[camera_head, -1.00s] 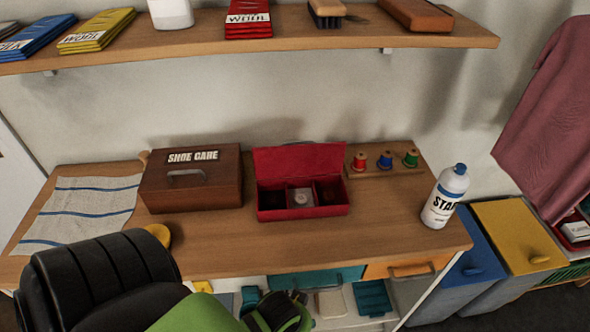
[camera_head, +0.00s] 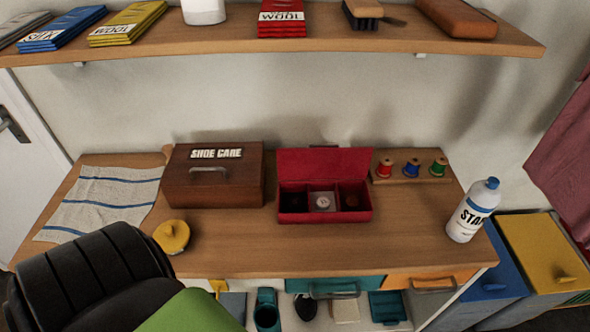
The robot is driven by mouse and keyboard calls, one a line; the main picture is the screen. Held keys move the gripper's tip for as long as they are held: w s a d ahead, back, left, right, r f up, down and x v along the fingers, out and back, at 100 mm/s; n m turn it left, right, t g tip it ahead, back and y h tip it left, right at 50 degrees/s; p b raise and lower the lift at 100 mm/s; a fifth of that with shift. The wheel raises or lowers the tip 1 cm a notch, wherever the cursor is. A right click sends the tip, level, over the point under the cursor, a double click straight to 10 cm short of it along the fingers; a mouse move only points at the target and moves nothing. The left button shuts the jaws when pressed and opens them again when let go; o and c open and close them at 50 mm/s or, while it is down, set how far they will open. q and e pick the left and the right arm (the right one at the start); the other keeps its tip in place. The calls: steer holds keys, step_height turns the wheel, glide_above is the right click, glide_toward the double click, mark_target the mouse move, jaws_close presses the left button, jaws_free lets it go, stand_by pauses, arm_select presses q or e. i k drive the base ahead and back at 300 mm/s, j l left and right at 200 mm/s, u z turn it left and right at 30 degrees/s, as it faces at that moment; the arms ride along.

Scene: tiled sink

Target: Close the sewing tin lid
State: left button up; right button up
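The red sewing tin (camera_head: 325,217) sits on the wooden worktop near the middle of the head view. Its lid (camera_head: 324,162) is open, standing up at the back and leaning towards the wall. Inside are three compartments; the middle one is pale with a small round item, and the side ones are dark. Part of my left arm, black and green, comes in at the lower left, in front of the worktop and apart from the tin. Neither gripper shows in the head view.
A brown shoe care box (camera_head: 214,180) stands just left of the tin. Thread spools on a wooden stand (camera_head: 411,173) are behind right; a white starch bottle (camera_head: 473,210) is at the right edge. A yellow knobbed disc (camera_head: 172,236) and striped cloth (camera_head: 100,200) lie left. A shelf (camera_head: 300,39) overhangs the back.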

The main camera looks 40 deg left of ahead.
mark_target(318, 161)
steer(key=i+j+u, duration=0.1)
steer(key=u, duration=0.35)
steer(key=i+j+u, duration=0.15)
steer(key=u, duration=0.3)
steer(key=i+j, duration=0.05)
steer(key=j, duration=0.05)
